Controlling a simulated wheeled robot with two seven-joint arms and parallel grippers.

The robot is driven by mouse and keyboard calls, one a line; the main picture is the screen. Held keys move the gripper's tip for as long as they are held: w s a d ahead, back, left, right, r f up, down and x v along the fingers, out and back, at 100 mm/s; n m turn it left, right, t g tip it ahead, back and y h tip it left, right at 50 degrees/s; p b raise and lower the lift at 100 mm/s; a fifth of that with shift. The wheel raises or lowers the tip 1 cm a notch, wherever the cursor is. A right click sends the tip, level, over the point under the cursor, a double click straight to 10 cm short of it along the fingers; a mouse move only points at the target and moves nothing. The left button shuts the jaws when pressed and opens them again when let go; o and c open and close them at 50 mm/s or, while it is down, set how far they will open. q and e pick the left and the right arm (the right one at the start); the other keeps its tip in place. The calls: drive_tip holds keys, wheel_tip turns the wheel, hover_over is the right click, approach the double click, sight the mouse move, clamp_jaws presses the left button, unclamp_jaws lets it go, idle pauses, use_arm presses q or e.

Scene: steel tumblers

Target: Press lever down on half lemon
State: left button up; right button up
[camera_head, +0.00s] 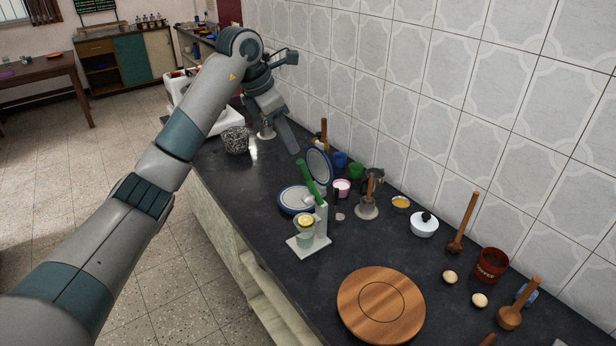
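A white lemon press (321,225) stands upright on the dark counter. Its green lever handle (307,174) is raised and tilts up to the left. A half lemon (306,220) sits cut face up in the press's holder. A small clear glass (304,240) stands under it on the press's base. My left arm reaches in from the lower left. My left gripper (283,130) is above the far part of the counter, beyond the press and apart from it. Its fingers overlap from this angle, so their opening is unclear. My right gripper is out of view.
A round wooden board (381,305) lies in front of the press. The tiled wall bounds the counter's right side.

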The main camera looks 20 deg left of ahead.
sight(308, 182)
use_arm(q)
drive_tip(key=p+x, duration=0.5)
drive_tip(key=x, duration=0.9)
drive_tip(key=shift+d+f+p, duration=0.25)
drive_tip(key=shift+p, duration=0.1)
drive_tip(key=shift+w+f, duration=0.2)
drive_tip(key=shift+f, duration=0.45)
clamp_jaws()
